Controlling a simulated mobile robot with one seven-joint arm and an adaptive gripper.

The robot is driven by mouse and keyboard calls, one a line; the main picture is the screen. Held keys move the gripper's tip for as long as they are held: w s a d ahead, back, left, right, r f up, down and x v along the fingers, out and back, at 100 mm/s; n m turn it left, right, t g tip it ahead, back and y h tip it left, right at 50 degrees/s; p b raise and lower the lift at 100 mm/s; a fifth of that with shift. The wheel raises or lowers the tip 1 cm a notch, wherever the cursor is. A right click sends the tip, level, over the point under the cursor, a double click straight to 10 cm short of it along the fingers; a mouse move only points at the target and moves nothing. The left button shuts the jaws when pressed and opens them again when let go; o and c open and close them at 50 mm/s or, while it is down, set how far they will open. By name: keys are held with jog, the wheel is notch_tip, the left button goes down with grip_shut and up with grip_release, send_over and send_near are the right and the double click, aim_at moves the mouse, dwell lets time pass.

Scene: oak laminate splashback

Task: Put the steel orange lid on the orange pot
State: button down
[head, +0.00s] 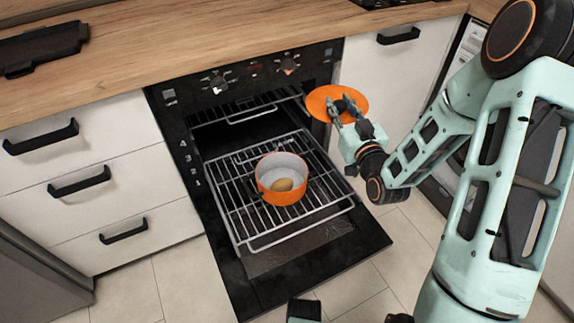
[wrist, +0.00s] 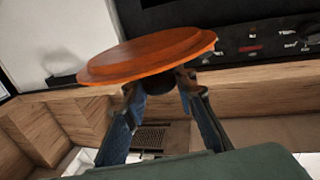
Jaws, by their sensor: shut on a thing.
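The orange lid (head: 322,102) is held by my gripper (head: 345,112), which is shut on its dark knob. In the wrist view the lid (wrist: 150,55) lies across the tips of my gripper (wrist: 160,85), seen edge-on and slightly tilted. The orange pot (head: 283,180) stands upright on the pulled-out oven rack, open at the top.
The oven door (head: 335,262) is folded down below the wire rack (head: 237,215). The wooden counter (head: 150,60) runs above the oven, with a black tray-like item (head: 42,46) at its left. White drawers (head: 85,165) with black handles stand left of the oven.

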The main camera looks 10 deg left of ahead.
jog(key=s+a+f+n+g+y+b, duration=0.2)
jog(key=a+f, duration=0.4)
jog(key=f, duration=0.4)
jog(key=s+a+f+n+g+y+b, duration=0.3)
jog(key=s+a+f+b, duration=0.3)
jog(key=f, duration=0.4)
jog(key=shift+s+y, duration=0.2)
jog(key=shift+y, duration=0.7)
jog(key=shift+d+b, duration=0.1)
jog(key=shift+b, duration=0.25)
jog(key=shift+f, duration=0.55)
dwell(0.6)
jog(key=c, duration=1.5)
grip_release()
